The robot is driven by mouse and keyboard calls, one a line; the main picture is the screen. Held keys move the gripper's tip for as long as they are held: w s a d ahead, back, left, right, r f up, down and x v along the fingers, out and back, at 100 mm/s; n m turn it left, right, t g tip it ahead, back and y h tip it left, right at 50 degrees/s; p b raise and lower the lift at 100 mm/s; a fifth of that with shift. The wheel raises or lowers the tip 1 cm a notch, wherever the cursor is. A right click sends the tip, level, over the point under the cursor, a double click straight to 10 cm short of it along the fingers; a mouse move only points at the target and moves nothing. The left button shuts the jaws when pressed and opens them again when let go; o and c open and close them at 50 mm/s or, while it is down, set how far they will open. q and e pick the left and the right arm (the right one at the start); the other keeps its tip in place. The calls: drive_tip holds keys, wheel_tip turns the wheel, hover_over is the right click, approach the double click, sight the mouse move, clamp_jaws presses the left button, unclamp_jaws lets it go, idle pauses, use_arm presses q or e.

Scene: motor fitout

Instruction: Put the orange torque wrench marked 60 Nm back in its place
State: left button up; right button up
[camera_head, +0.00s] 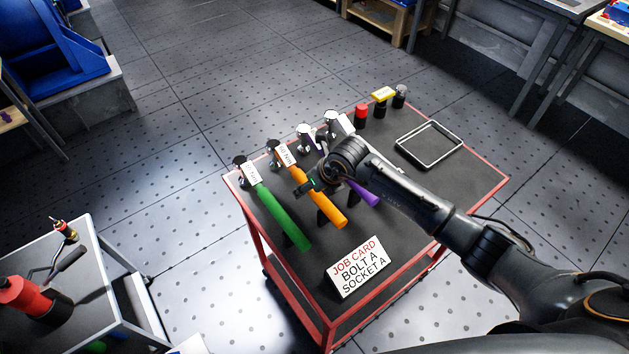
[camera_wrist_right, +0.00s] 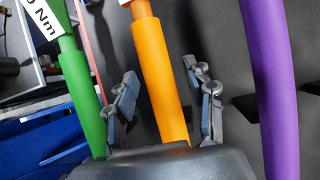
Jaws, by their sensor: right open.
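An orange torque wrench (camera_head: 322,208) lies on the red-framed cart between a green wrench (camera_head: 280,218) and a purple wrench (camera_head: 366,195), with dark supports beneath it. Its white label in the head view is too small to read surely. My right gripper (camera_head: 313,187) is over the orange wrench. In the right wrist view my right gripper (camera_wrist_right: 163,85) is open, with one finger on each side of the orange handle (camera_wrist_right: 160,75); I cannot tell whether they touch it. The green wrench (camera_wrist_right: 80,90) and purple wrench (camera_wrist_right: 270,90) lie outside the fingers. My left gripper is not in view.
Another cart (camera_head: 95,300) with tools stands at lower left.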

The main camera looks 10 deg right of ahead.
drive_tip(key=v, duration=1.2)
drive_tip(key=shift+w, duration=0.1)
